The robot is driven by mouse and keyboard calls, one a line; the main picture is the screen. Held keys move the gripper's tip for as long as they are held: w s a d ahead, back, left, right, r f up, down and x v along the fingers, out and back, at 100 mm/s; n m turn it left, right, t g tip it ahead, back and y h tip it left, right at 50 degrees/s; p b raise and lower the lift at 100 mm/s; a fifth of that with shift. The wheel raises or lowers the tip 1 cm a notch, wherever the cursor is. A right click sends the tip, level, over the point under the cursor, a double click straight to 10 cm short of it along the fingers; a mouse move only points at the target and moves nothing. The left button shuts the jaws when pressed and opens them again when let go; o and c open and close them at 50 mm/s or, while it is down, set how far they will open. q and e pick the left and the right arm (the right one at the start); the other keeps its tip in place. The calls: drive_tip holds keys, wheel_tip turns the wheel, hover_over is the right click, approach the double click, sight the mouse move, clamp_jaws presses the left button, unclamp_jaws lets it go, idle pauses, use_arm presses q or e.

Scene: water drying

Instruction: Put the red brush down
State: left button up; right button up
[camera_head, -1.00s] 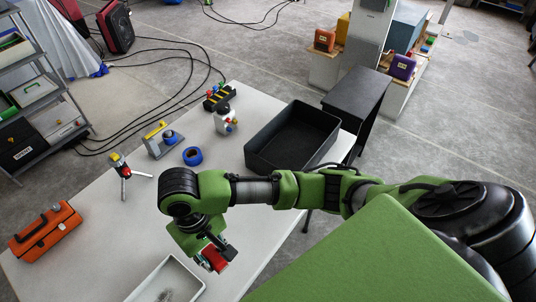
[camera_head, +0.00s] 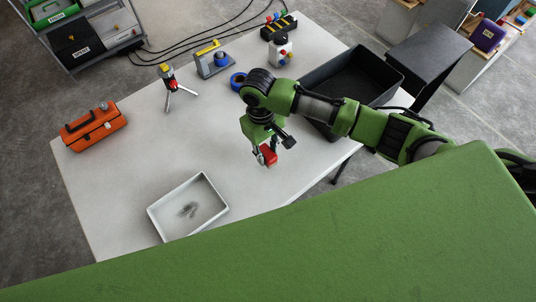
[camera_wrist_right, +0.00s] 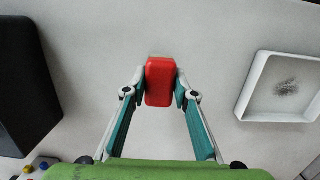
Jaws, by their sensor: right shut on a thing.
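The red brush (camera_head: 270,157) is held in my right gripper (camera_head: 264,158) above the white table (camera_head: 130,145), between the white tray and the black bin. In the right wrist view the red brush (camera_wrist_right: 160,82) sits between the two fingertips of my right gripper (camera_wrist_right: 161,84), with a finger against each side. Its bristles are mostly hidden behind its red body. Whether it touches the table is hard to tell. My left gripper is out of view.
A white tray (camera_head: 222,206) with a dark grey patch inside stands at the table's front. A black bin (camera_head: 327,128) stands at the right, partly behind my arm. The table's middle is clear.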

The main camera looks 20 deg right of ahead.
sight(268, 157)
drive_tip(key=shift+w+d+f, duration=0.1)
drive_tip(key=shift+w+f, duration=0.1)
wheel_tip(268, 157, down, 3)
drive_tip(key=shift+w+d+f, duration=0.1)
drive_tip(key=shift+w+d, duration=0.05)
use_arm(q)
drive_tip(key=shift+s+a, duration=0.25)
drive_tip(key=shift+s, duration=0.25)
use_arm(e)
drive_tip(key=shift+f, duration=0.15)
drive_tip(key=shift+f, duration=0.15)
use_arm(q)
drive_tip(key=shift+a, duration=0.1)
use_arm(e)
drive_tip(key=o, duration=1)
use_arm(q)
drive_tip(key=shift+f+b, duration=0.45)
use_arm(e)
drive_tip(key=r, duration=0.4)
drive_tip(key=w+r, duration=0.1)
drive_tip(key=r, duration=0.7)
drive_tip(key=shift+w+a+r, duration=0.1)
drive_tip(key=shift+w+a, duration=0.05)
drive_tip(key=shift+a, duration=0.15)
